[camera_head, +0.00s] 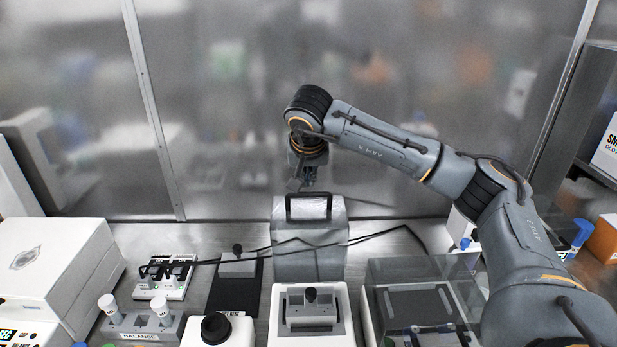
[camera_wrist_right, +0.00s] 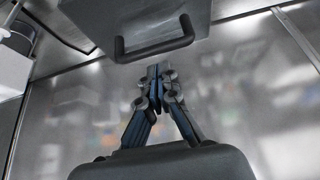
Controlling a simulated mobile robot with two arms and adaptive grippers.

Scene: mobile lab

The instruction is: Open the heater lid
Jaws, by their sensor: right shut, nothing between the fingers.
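The heater appears to be the grey metal box (camera_head: 309,262) in the middle of the bench in the head view, with a black bar handle (camera_head: 308,207) at its top. I cannot tell for sure how its lid stands. In the right wrist view a grey block (camera_wrist_right: 165,22) with the black handle (camera_wrist_right: 155,50) hangs at the top of the picture. My right gripper (camera_head: 308,186) is just above and behind the handle in the head view. In the right wrist view its fingertips (camera_wrist_right: 159,70) are closed together, empty, close to the handle but apart from it. My left gripper is not in view.
A white balance box (camera_head: 45,260) is at left. A black cable (camera_head: 370,237) runs beside the grey box. A metal wall is close behind.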

